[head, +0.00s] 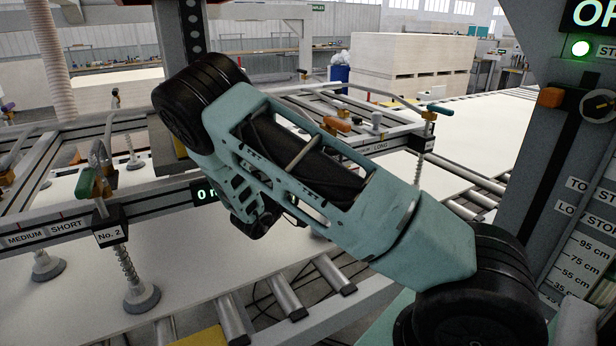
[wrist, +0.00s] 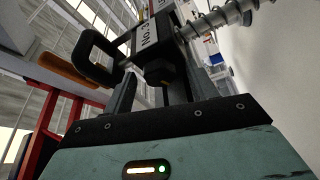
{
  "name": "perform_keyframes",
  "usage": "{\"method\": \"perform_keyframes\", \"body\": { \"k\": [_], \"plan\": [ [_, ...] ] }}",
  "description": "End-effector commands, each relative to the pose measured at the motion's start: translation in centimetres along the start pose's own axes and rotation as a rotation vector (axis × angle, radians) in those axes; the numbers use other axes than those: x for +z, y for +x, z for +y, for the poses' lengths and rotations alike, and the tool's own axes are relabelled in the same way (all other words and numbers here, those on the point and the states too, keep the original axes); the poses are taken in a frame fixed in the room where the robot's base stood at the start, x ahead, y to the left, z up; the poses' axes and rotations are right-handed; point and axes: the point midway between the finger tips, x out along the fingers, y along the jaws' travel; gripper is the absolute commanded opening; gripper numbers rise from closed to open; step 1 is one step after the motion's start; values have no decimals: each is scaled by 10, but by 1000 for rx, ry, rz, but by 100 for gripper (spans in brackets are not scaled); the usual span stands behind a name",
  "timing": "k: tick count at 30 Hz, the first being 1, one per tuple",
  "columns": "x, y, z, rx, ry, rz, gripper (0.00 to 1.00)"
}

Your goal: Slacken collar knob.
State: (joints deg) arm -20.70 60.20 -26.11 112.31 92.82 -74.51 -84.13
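In the wrist view, a dark collar block with a white number label (wrist: 150,36) sits on a spring-wrapped stem (wrist: 215,18). The number is hard to read at this tilt. A black knob (wrist: 167,74) sticks out of the block towards me. My gripper (wrist: 152,88) is open, with one dark finger on each side of the knob; a gap shows on the left, and contact on the right is unclear. In the head view my own arm hides my gripper and this collar. Another collar block marked No. 2 (head: 110,237) stands in plain sight at left, above a suction cup (head: 141,298).
A black loop handle (wrist: 98,50) and an orange lever (wrist: 74,72) lie close left of the fingers. In the head view, gantry rails (head: 45,235) carry several suction cups above a pale board (head: 70,315). A control console (head: 575,190) with a green light stands at right.

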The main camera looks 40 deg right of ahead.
Motion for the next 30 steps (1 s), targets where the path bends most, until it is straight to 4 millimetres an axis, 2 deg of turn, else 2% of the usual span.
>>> {"method": "perform_keyframes", "body": {
  "k": [7,11,14,24,30],
  "plan": [
    [0,-2,0,0,1,0,57],
    [0,-13,-2,-2,1,2,57],
    [0,-31,-3,-2,1,3,57],
    [0,-111,-3,-3,2,3,57],
    [0,-150,-2,-2,2,1,57]
  ]
}}
